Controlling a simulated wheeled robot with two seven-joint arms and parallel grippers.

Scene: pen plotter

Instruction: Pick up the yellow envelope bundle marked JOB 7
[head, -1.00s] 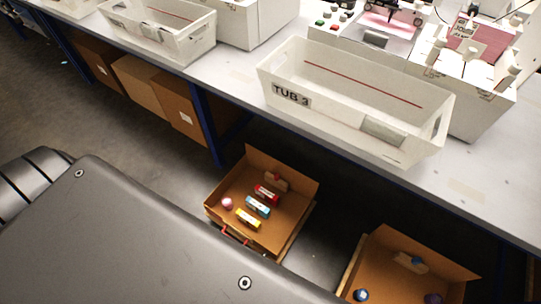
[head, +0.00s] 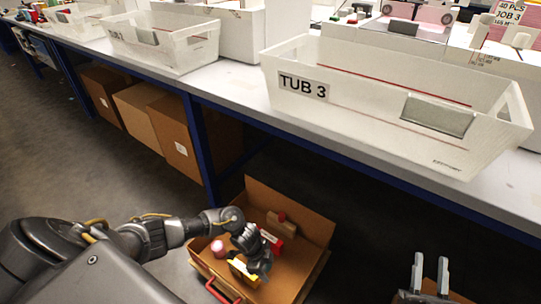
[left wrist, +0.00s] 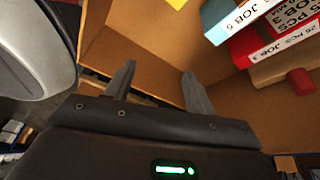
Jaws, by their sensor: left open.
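A yellow bundle (head: 239,271) lies in the open cardboard box on the floor, partly hidden by my left gripper (head: 254,268). Its corner shows at the top of the left wrist view (left wrist: 163,14); no marking on it is readable there. My left gripper is over the box, its fingers (left wrist: 159,72) spread, with nothing between them. A blue bundle marked JOB 5 (left wrist: 236,18) and a red one marked JOB 3 (left wrist: 268,42) lie to the right of the yellow one in that view. My right gripper (head: 430,265) is at the lower right, fingers apart and empty.
A pink round thing (head: 217,247) and a wooden block (head: 282,221) are inside. The table edge and TUB 3 (head: 360,115) are above. Closed cartons (head: 155,125) stand under the table at left.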

